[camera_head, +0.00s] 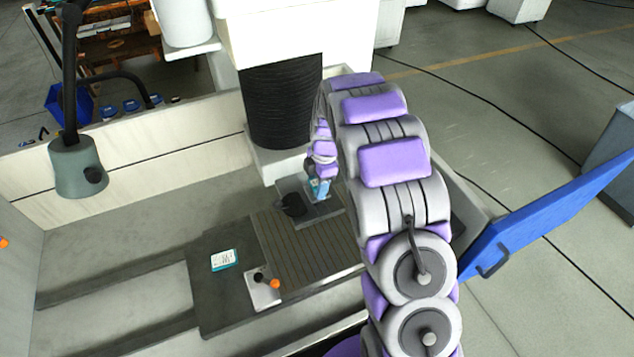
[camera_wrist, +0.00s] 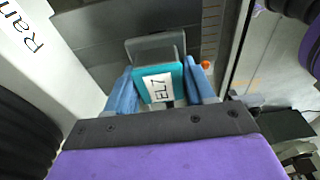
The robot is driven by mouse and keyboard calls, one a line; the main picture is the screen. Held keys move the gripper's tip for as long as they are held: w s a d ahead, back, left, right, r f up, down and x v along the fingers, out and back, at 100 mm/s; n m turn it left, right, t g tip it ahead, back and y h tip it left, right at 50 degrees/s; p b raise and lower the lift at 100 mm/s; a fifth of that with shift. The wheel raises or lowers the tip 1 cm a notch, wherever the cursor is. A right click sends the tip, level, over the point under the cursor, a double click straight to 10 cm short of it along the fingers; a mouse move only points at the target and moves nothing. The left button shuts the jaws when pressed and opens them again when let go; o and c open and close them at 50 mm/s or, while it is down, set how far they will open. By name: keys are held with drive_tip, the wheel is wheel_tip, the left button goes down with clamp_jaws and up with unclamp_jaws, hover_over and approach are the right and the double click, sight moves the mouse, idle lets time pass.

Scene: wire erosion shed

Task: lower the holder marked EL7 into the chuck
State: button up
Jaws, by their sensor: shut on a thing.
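The holder marked EL7 (camera_wrist: 158,88) is teal with a white label, gripped between the blue fingers of my gripper (camera_wrist: 164,84). In the head view my gripper (camera_head: 319,183) is small and partly covered by my arm; it points down over a dark grey plate (camera_head: 322,215) at the base of the black column. A grey block (camera_wrist: 155,46) shows just beyond the holder in the wrist view; whether it belongs to the holder or the chuck I cannot tell. The chuck is not clearly made out, and the holder's lower end is hidden.
A black bellows column (camera_head: 281,105) stands close behind the gripper. A short black cylinder (camera_head: 292,205) is left of it. A lamp (camera_head: 77,167) hangs at left.

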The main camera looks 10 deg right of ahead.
drive_tip(key=shift+f+b, duration=0.85)
drive_tip(key=shift+f, duration=0.3)
drive_tip(key=shift+f+b, duration=0.45)
drive_tip(key=shift+b, duration=0.05)
drive_tip(key=o, duration=1.5)
drive_tip(key=shift+c, duration=0.2)
drive_tip(key=shift+r, duration=0.15)
wheel_tip(320, 180, up, 17)
drive_tip(key=d+b, duration=0.1)
drive_tip(key=d, duration=0.1)
drive_tip(key=shift+w+d, duration=0.3)
drive_tip(key=shift+w, duration=0.05)
